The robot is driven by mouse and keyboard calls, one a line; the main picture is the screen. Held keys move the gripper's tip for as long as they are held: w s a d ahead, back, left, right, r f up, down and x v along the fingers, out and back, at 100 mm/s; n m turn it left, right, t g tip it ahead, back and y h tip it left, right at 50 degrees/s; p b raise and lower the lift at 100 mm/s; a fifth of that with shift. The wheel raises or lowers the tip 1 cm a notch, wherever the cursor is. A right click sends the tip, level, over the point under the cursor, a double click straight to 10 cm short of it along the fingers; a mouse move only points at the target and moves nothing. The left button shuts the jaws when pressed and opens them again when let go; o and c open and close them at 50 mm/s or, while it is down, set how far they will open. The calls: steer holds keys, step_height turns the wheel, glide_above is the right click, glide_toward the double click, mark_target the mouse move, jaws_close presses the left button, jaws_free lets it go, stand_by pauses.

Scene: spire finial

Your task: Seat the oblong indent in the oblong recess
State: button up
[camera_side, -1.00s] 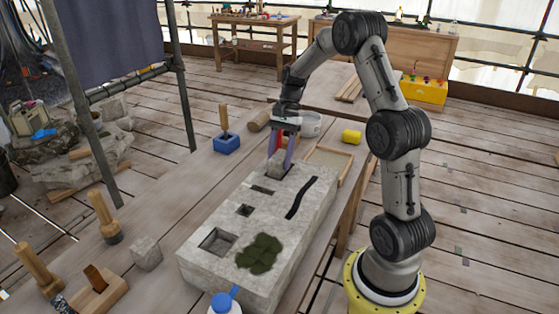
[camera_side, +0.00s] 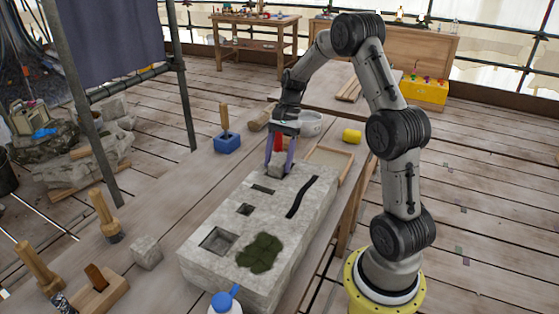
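A pale stone slab (camera_side: 208,265) lies on the wooden bench with several recesses in its top. A narrow oblong recess (camera_side: 263,189) lies just in front of my gripper. A small square recess (camera_side: 245,210) and a large squarish recess (camera_side: 218,240) lie nearer the camera. My gripper (camera_side: 279,168) points down over the slab's far end. Its purple fingers stand either side of a small grey stone piece (camera_side: 276,171) with a red part (camera_side: 278,143) above it. The piece is low, at or just above the slab; contact is unclear. The slab surface beneath it is hidden.
A loose stone cube (camera_side: 147,253), wooden-handled tools and a blue block (camera_side: 227,143) stand left. A wooden tray (camera_side: 330,157), a bucket (camera_side: 310,124) and a yellow cylinder (camera_side: 352,136) lie beyond.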

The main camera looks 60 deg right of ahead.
steer(key=shift+s+f, duration=0.45)
steer(key=shift+f, duration=0.25)
steer(key=shift+r, duration=0.5)
steer(key=v, duration=1.2)
steer(key=a+r+n+h, duration=0.1)
steer(key=a+r+n, duration=0.25)
steer(key=a, duration=0.25)
steer(key=s+a+r+n+t+h, duration=0.1)
steer(key=s+a+r+n, duration=0.15)
steer(key=a, duration=0.25)
steer(key=s+a+r+n+h, duration=0.1)
steer(key=s+a+n, duration=0.15)
steer(key=a, duration=0.25)
steer(key=s+a+f+n+t+h, duration=0.1)
steer(key=s+a+f+n+t, duration=0.2)
steer(key=s+a+n, duration=0.5)
steer(key=s+n+t, duration=0.1)
steer(key=s, duration=0.3)
steer(key=shift+s+f, duration=0.25)
steer(key=shift+f, duration=0.1)
steer(key=shift+n, duration=0.25)
